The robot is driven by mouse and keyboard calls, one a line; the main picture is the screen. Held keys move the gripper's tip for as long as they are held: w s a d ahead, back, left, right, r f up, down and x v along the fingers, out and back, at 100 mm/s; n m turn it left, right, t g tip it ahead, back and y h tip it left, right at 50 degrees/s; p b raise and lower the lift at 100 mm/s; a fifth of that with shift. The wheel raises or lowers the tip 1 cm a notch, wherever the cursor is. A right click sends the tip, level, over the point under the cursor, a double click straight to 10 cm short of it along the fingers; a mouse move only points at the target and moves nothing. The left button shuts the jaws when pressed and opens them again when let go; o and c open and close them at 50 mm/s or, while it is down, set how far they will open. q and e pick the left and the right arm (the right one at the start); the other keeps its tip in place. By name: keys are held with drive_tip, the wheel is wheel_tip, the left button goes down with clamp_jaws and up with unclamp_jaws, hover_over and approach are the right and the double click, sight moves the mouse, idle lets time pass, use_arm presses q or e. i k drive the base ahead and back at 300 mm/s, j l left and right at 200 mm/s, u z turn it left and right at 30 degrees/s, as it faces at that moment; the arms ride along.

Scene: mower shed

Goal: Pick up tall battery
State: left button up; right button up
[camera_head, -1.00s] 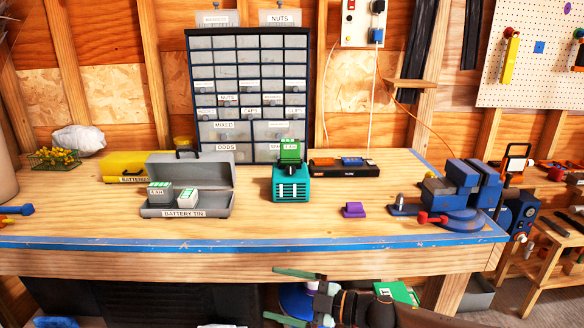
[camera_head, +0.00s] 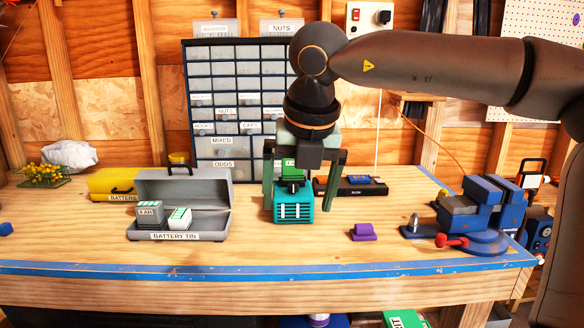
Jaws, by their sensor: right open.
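My right gripper (camera_head: 298,207) points straight down over the charger. Its fingers are open, one on each side of the charger and battery; whether they touch is unclear. Two more batteries sit in the open grey battery tin: a taller grey one marked 4 AH (camera_head: 149,214) and a lower one with a green-and-white top (camera_head: 179,219). My left gripper is out of view.
The grey battery tin (camera_head: 215,229) stands left of the charger, with a yellow case (camera_head: 110,184) behind it. A drawer cabinet (camera_head: 215,120) rises behind. A purple block (camera_head: 363,232) and blue vise (camera_head: 485,205) are at the right. The bench front is clear.

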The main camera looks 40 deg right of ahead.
sight(290, 174)
drive_tip(key=i+l, duration=0.5)
drive_tip(key=l, duration=0.15)
drive_tip(key=i+l, duration=0.5)
drive_tip(key=l, duration=0.1)
